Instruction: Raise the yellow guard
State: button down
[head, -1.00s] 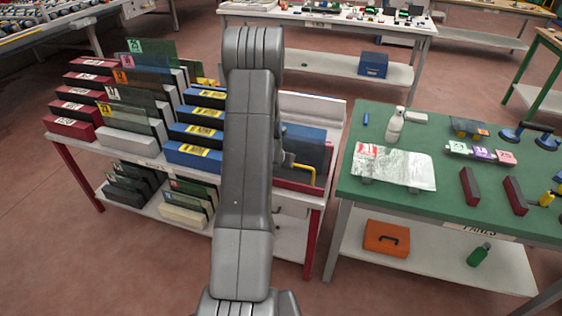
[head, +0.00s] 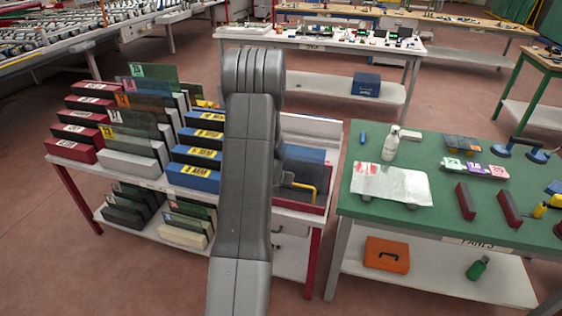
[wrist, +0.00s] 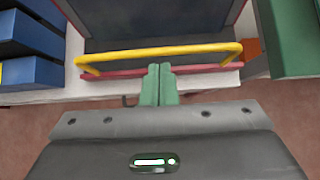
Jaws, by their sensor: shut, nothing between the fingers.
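The yellow guard bar (wrist: 158,54) is a bent yellow rail that runs across the wrist view, in front of a dark panel with a red strip along its lower edge. In the head view the yellow bar (head: 314,187) shows just right of my arm, low at the front of the machine on the white bench. My gripper (wrist: 159,70) has green fingers pressed together with nothing between them. Its fingertips are just short of the bar, near its middle. I cannot tell whether they touch it. My arm hides the gripper in the head view.
Blue racks (head: 195,177) with labels stand left of the machine, and a blue block (wrist: 38,72) shows left in the wrist view. A green-topped table (head: 440,222) is close on the right. An orange case (head: 387,254) sits on its lower shelf.

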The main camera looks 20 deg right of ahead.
notch_tip(320, 180, up, 6)
jog(key=p, duration=0.3)
jog(key=shift+w+d, duration=0.35)
jog(key=shift+w, duration=0.1)
notch_tip(320, 180, down, 8)
jog(key=s+b, duration=0.1)
jog(key=b, duration=0.4)
jog(key=shift+a+b, duration=0.35)
jog(key=shift+a, duration=0.1)
jog(key=shift+s+f, duration=0.1)
dwell(0.4)
